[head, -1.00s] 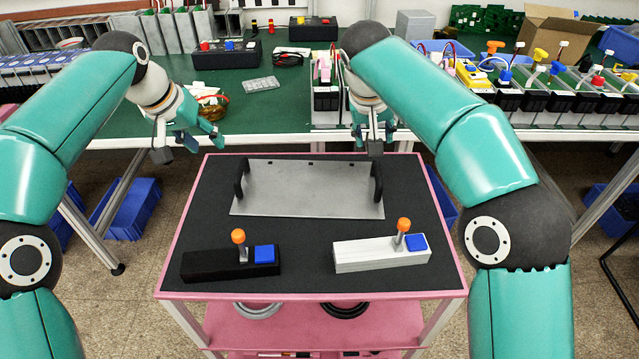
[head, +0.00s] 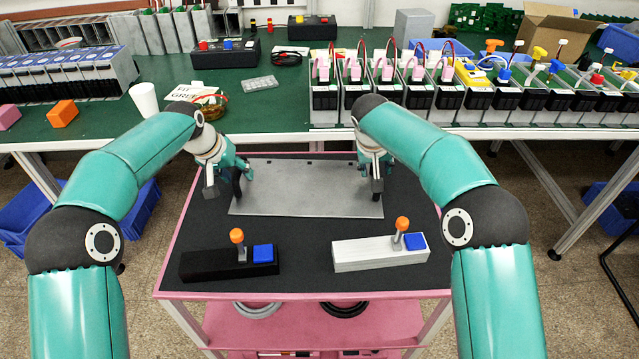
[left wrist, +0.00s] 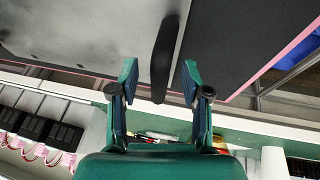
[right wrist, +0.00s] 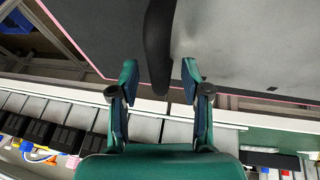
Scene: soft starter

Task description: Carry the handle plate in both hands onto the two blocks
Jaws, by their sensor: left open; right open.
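The grey handle plate (head: 305,190) lies flat on the dark top of the pink cart, with a black handle at each end. My left gripper (head: 228,184) is open at the left handle; in the left wrist view this handle (left wrist: 164,55) runs up between the open fingers (left wrist: 158,80). My right gripper (head: 376,178) is open at the right handle, which it mostly hides in the head view; in the right wrist view that handle (right wrist: 158,45) lies between the open fingers (right wrist: 160,80). A black block (head: 210,264) and a white block (head: 365,255) lie in front of the plate.
Each block carries an orange-topped peg and a blue square (head: 263,253). The pink-edged cart (head: 330,293) has bare dark surface around the plate. Behind it is a green bench (head: 300,95) with a row of devices, a white cup (head: 144,100) and an orange block (head: 62,113).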

